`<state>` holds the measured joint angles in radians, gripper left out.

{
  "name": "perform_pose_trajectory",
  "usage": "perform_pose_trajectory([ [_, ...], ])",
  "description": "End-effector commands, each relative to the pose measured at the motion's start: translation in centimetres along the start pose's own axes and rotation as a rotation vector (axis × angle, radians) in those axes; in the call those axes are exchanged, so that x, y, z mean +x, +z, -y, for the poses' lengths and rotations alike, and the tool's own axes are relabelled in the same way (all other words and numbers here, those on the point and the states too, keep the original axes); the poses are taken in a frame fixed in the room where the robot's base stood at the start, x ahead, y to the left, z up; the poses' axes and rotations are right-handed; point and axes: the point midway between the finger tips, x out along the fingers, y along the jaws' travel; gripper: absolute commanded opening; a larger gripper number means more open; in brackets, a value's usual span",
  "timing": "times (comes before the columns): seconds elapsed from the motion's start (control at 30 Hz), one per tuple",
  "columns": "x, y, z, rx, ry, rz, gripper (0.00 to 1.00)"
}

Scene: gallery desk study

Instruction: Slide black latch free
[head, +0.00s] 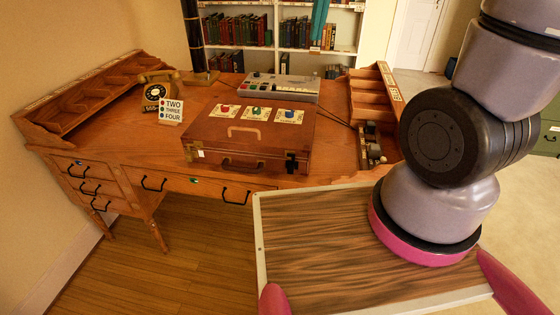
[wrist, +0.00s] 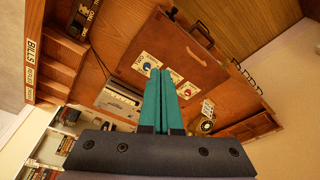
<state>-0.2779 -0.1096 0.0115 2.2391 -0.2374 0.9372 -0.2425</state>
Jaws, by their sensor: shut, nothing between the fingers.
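A brown wooden case (head: 222,134) lies on the desk; it also shows in the wrist view (wrist: 195,62). The black latch (head: 291,162) is on the right of its front face, and a dark piece at the case's corner in the wrist view (wrist: 172,14) appears to be the same latch. A brown handle (head: 240,164) is on the front face. My gripper (wrist: 160,72) has teal fingers pressed together with nothing between them. Its teal fingers (head: 319,22) hang at the top of the head view, above and apart from the case. The latch's exact position is too small to tell.
The case top carries red, green and blue buttons (head: 255,112) on cards. A grey control box (head: 275,84) stands behind it. A telephone (head: 158,92) and a number sign (head: 171,111) are to the left. Wooden racks (head: 368,95) edge the desk (head: 340,150) at right.

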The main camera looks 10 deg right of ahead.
Motion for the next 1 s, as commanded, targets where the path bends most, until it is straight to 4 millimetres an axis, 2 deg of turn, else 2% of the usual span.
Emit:
perform_pose_trajectory([
  [0.03,1.6,-0.7,0.8,-0.054,0.007,0.037,0.0],
  [0.2,6.7,-2.5,3.1,-0.236,0.031,0.141,0.0],
  [0.4,13.3,-3.7,6.4,-0.457,0.055,0.261,0.0],
  [0.57,19.1,-3.5,9.1,-0.636,0.071,0.356,0.0],
  [0.7,24.0,-2.7,11.3,-0.784,0.081,0.434,0.0],
  [0.8,26.9,-2.0,12.5,-0.871,0.087,0.479,0.0],
  [0.9,29.1,-1.3,13.4,-0.937,0.091,0.513,0.0],
  [1.0,30.4,-0.9,13.9,-0.978,0.093,0.532,0.0],
])
